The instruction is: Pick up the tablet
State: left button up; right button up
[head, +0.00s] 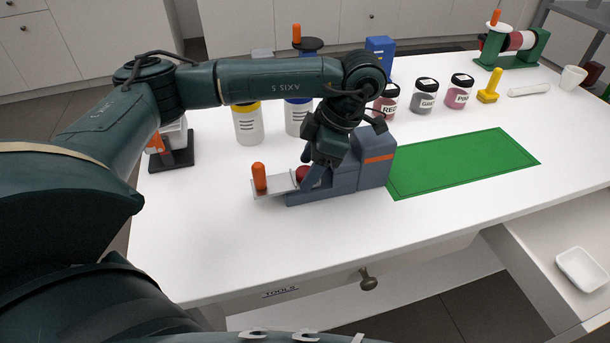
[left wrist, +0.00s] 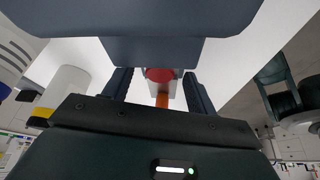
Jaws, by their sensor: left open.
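The tablet (head: 303,173) is a small dark red disc on the pale slide plate (head: 272,186) of the grey-blue press (head: 373,158). Its round red face also shows in the left wrist view (left wrist: 160,75), between my two fingers. My left gripper (head: 314,178) is open and points down at the tablet, with a finger on either side. I cannot tell whether the fingers touch it. The gripper hides part of the tablet in the head view. An orange knob (head: 259,177) stands at the plate's outer end. My right gripper is not in view.
The press body stands close right of the gripper. A green mat (head: 462,162) lies further right. A yellow-lidded jar (head: 248,125) stands behind the arm. The white table front is clear.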

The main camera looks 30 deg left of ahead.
pick_arm(q)
jog(key=shift+c, duration=0.3)
jog(key=c, duration=1)
